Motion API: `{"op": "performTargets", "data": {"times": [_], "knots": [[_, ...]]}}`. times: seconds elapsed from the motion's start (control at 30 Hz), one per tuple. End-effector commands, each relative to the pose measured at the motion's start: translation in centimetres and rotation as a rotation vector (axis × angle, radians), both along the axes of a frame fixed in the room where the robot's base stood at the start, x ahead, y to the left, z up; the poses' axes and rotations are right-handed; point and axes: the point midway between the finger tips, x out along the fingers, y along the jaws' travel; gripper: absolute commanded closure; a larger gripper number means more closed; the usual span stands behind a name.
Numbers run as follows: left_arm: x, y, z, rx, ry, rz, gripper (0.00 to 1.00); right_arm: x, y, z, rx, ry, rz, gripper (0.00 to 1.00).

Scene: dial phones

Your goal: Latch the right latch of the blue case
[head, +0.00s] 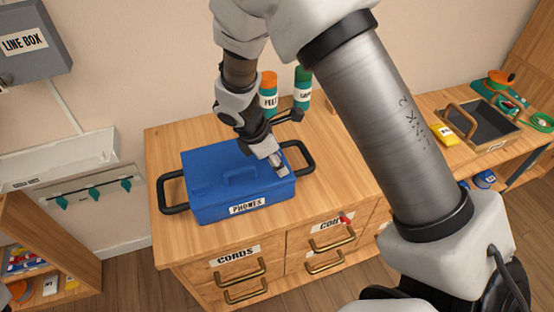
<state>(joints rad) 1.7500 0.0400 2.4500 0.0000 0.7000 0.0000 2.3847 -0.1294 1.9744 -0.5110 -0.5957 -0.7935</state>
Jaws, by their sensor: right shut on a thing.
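The blue case (215,182) sits closed on the wooden cabinet top, with its lid down and black handles at both ends. A white label reading "PHONEX" (247,204) is on its front. My right gripper (280,168) reaches down from above to the front right part of the case. It is shut on the right latch, which is mostly hidden by the fingers, so I cannot tell its position. My left gripper is not in view.
A bottle with an orange cap (268,92) and a green bottle (302,88) stand behind the case. Labelled drawers (235,262) are below. An open tray (482,122) and a yellow box (441,133) are at the right. My arm link covers the right middle.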

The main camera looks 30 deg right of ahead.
Motion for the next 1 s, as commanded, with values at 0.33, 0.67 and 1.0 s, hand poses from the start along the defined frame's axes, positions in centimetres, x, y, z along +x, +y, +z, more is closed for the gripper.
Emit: {"op": "performTargets", "data": {"times": [0.33, 0.67, 1.0], "knots": [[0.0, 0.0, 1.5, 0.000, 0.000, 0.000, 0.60, -0.1, 0.0, 0.0, 0.002, 0.005, -0.135, 0.91], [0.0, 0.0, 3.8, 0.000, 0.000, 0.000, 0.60, 0.0, -0.1, 0.1, 0.004, 0.005, -0.418, 0.91], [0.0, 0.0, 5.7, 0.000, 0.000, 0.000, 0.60, 0.1, -0.2, 0.0, 0.003, 0.006, -0.743, 0.91]]}}
